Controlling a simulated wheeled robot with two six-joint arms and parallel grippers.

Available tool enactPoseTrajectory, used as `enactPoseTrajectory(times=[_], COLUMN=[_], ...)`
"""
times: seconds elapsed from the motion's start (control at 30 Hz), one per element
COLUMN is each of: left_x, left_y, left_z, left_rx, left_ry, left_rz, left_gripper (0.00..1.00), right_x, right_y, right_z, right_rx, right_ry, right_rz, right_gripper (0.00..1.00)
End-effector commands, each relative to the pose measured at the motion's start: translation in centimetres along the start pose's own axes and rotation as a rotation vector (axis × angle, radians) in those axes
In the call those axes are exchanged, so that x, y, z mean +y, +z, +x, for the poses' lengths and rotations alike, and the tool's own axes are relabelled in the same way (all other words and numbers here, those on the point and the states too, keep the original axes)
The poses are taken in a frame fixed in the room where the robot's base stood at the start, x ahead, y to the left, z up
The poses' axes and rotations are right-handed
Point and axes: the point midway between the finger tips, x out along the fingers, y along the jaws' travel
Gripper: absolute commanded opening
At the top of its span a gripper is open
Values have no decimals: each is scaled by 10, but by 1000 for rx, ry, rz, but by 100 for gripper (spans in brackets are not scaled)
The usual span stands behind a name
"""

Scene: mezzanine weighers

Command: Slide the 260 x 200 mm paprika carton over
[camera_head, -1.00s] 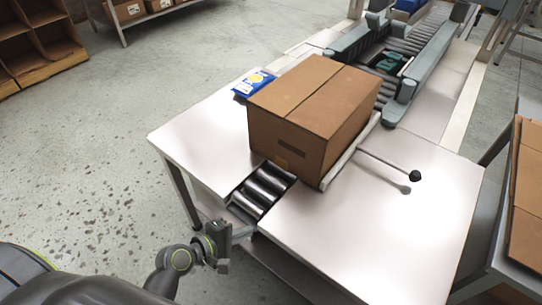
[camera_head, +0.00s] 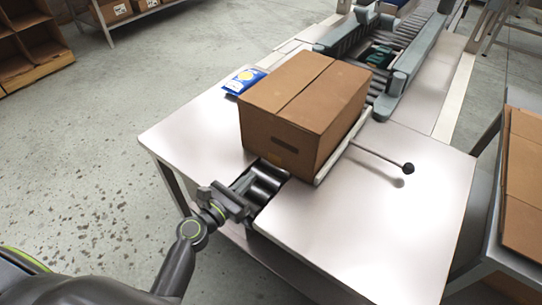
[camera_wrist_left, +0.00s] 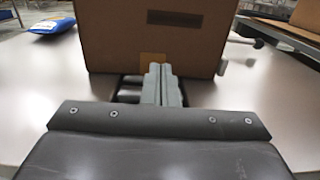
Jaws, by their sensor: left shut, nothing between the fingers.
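The paprika carton (camera_head: 300,108) is a closed brown cardboard box. It stands on the short roller strip (camera_head: 262,182) set in a white table, with a pale guide bar (camera_head: 342,146) along its right side. My left gripper (camera_head: 240,199) is shut and empty over the near end of the rollers, in front of the carton and apart from it in the head view. In the left wrist view, the shut fingers (camera_wrist_left: 161,84) point at the carton's near face (camera_wrist_left: 150,40), which has a dark hand slot. The right gripper is not in view.
A blue and white packet (camera_head: 245,80) lies left of the carton. A rod with a black knob (camera_head: 408,168) sticks out from the guide bar. Behind the carton, a roller conveyor with grey side rails (camera_head: 416,55) leads away. The table's right front (camera_head: 340,235) is bare.

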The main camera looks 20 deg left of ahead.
Motion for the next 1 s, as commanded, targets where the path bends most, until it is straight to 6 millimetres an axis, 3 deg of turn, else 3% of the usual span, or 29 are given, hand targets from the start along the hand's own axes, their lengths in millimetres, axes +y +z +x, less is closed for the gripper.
enactPoseTrajectory(times=[0.3,0.5,1.0], left_x=[-1,-1,-1], left_y=[1,0,0], left_z=[66,92,102], left_rx=[-1,0,1], left_ry=[-3,-2,-1], left_rz=[1,3,3], left_gripper=[0,0,0], right_x=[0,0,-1], right_y=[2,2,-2], right_z=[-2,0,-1], right_rx=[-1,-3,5], right_ry=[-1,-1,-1], right_rz=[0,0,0], right_gripper=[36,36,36])
